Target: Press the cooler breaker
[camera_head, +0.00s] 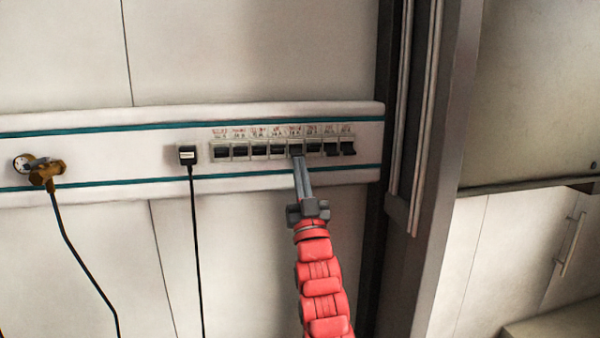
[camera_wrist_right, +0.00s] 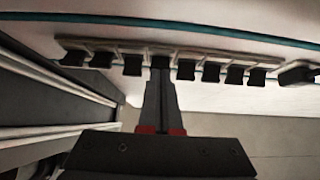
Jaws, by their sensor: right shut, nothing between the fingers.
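A row of several black breakers (camera_head: 258,151) sits on a white wall rail, with small red labels above that are too small to read, so I cannot tell which one is the cooler breaker. My right gripper (camera_head: 298,160) is shut and empty, its tips at the lower edge of one breaker (camera_head: 295,148) that has three others to its right. In the right wrist view the shut fingers (camera_wrist_right: 160,85) point at that same breaker (camera_wrist_right: 160,62). I cannot tell whether they touch it. The left gripper is not in view.
A brass-coloured plug (camera_head: 44,173) sits in a socket farther left. A dark upright post (camera_head: 440,130) stands to the right. The wall below the rail is mostly bare.

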